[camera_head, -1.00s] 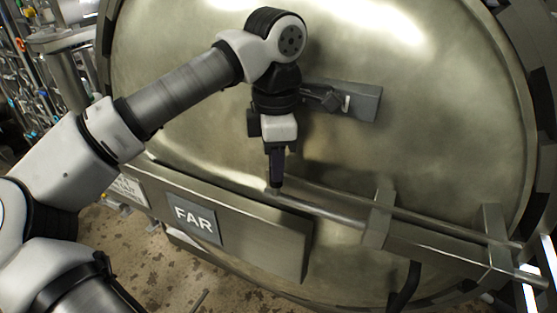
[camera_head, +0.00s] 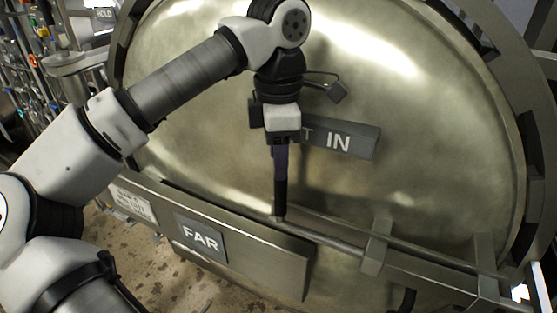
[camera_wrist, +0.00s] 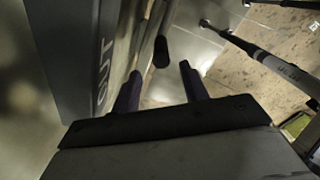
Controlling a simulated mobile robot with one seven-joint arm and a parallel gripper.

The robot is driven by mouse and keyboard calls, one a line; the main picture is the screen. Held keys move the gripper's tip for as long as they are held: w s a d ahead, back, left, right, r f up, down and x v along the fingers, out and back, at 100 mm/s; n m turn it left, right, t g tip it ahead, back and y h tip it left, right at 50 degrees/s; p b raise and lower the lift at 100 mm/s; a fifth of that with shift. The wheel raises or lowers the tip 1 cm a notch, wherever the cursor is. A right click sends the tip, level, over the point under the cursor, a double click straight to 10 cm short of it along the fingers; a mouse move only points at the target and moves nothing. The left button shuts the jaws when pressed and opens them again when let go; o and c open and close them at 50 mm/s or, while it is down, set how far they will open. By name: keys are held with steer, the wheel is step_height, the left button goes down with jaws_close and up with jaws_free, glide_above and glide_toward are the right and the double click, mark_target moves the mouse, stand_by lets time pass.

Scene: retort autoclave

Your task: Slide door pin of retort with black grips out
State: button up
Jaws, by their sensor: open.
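The door pin (camera_head: 330,238) is a metal rod lying along the front of the large round retort door, running through a bracket (camera_head: 376,246). A black grip (camera_head: 280,200) stands up from its left end. In the wrist view the grip (camera_wrist: 161,52) shows as a dark cylinder just beyond my fingertips, roughly between them. My gripper (camera_head: 281,165) points down over the grip; its two fingers (camera_wrist: 159,74) are spread with nothing between them. From the head view I cannot tell whether the fingers touch the grip.
A grey sign plate (camera_head: 345,138) reading "IN" stands out from the door behind my gripper; its "OUT" side shows in the wrist view (camera_wrist: 103,65). A grey ledge with a "FAR" plate (camera_head: 200,237) runs at the left. Pipes and valves crowd the far left.

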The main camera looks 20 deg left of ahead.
steer(key=shift+r+p, duration=0.3)
steer(key=shift+r, duration=2.3)
